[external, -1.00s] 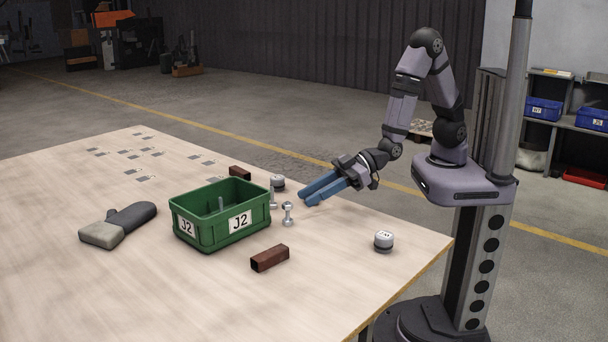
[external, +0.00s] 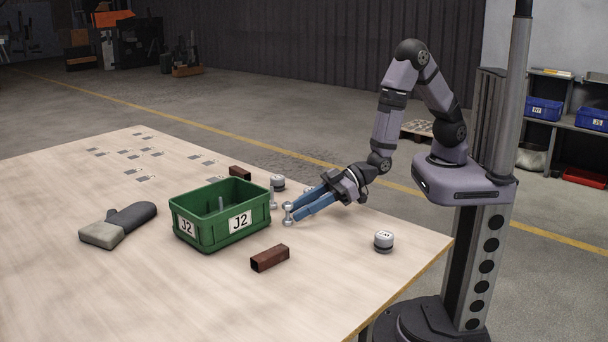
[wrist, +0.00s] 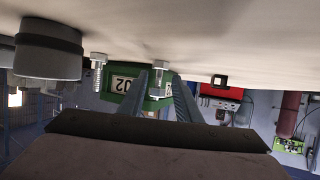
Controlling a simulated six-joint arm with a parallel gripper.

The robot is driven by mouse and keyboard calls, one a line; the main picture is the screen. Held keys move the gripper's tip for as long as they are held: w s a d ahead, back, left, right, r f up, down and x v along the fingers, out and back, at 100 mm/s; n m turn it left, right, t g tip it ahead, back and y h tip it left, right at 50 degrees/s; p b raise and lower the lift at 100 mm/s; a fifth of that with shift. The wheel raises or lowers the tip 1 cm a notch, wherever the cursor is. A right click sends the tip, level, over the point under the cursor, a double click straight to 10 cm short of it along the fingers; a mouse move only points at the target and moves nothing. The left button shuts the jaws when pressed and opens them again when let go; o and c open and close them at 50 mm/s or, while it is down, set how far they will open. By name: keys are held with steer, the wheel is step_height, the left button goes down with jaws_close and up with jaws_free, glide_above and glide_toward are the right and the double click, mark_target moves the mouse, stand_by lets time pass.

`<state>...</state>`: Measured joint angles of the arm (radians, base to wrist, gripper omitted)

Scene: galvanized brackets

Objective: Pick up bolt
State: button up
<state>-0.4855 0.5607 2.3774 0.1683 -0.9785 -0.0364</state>
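A silver bolt (external: 288,213) stands upright on the table at the right of the green bin. In the wrist view, which is upside down, this bolt (wrist: 160,66) shows between the finger ends. My gripper (external: 292,212) is low over the table, its blue fingers open and reaching to the bolt. A gap shows between the fingers in the wrist view (wrist: 160,85); contact with the bolt cannot be told. A second bolt (external: 273,199) stands close to the bin, and it shows in the wrist view (wrist: 98,62) outside the fingers.
The green J2 bin (external: 215,236) holds an upright metal part. Grey weights stand behind (external: 278,182) and right (external: 384,240). Brown square tubes lie in front (external: 270,258) and behind (external: 240,173). A glove (external: 125,220) lies left. The front of the table is clear.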

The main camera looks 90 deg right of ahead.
mark_target(288, 219)
steer(key=shift+x, duration=2)
steer(key=shift+r, duration=0.1)
jaws_close()
